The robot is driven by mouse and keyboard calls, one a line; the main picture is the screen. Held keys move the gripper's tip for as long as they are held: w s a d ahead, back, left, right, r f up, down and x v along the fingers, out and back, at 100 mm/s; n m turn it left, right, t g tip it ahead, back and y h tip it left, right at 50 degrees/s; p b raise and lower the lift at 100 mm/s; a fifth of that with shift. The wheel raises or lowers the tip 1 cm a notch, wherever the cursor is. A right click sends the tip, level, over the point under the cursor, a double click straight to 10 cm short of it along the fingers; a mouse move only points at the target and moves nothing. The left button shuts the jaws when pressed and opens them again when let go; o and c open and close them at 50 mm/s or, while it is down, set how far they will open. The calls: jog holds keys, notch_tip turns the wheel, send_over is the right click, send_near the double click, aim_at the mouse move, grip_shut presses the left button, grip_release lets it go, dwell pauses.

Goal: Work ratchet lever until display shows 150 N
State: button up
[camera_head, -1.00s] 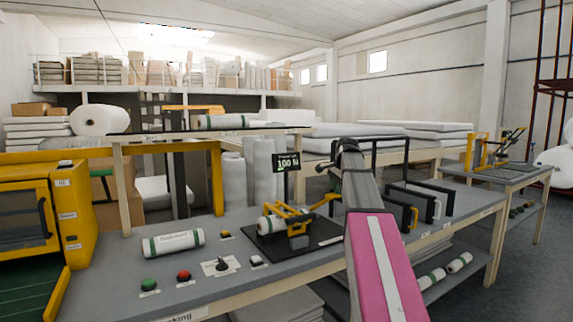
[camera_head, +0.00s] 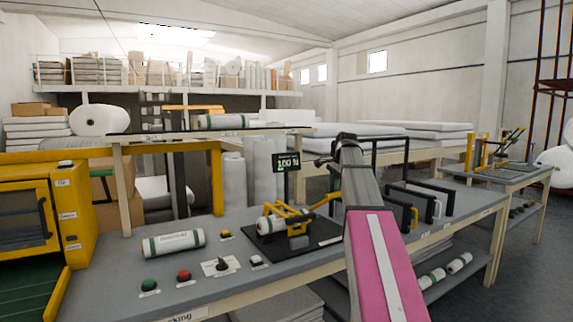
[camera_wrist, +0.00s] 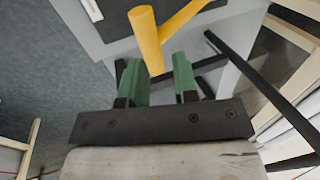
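The small dark display (camera_head: 287,162) stands above the bench and reads about 100 N, its green text slightly blurred. Below it, the yellow ratchet device (camera_head: 284,219) sits on a black plate with a white roll (camera_head: 270,223) in its frame. Its yellow lever (camera_head: 326,201) slants up to the right. In the wrist view, the yellow lever (camera_wrist: 150,40) extends down toward the gap between my green fingers. My gripper (camera_wrist: 160,76) is open, with its fingers apart and visible space beside the lever. I cannot tell whether either finger touches it. My arm hides the gripper in the head view.
A green-banded roll (camera_head: 174,243), green button (camera_head: 149,285), red button (camera_head: 184,276) and black knob (camera_head: 222,264) are on the bench (camera_head: 320,262) left of my arm. Black upright frames (camera_head: 420,200) stand on its right. A yellow machine (camera_head: 70,215) is at far left.

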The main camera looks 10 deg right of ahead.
aim_at(336, 194)
jog(key=shift+f, duration=0.2)
jog(key=shift+f, duration=1.3)
jog(key=shift+s+f, duration=0.1)
jog(key=shift+f, duration=0.05)
jog(key=shift+s+d+f, duration=0.25)
jog(key=shift+s+f, duration=0.3)
jog(key=shift+f, duration=0.8)
jog(key=shift+s+d+f, duration=0.2)
jog(key=shift+s+f, duration=0.35)
jog(key=shift+f, duration=0.8)
jog(key=shift+s+d+f, duration=0.25)
jog(key=shift+s+f, duration=0.3)
jog(key=shift+f, duration=0.8)
jog(key=shift+r, duration=0.1)
jog(key=shift+w+a+r, duration=0.25)
jog(key=shift+w+r, duration=0.35)
jog(key=shift+r, duration=1.25)
jog(key=shift+w+a+r, duration=0.2)
jog(key=shift+w+r, duration=0.35)
jog(key=shift+r, duration=1.35)
jog(key=shift+w+a+r, duration=0.25)
jog(key=shift+w+r, duration=0.35)
jog(key=shift+r, duration=1.25)
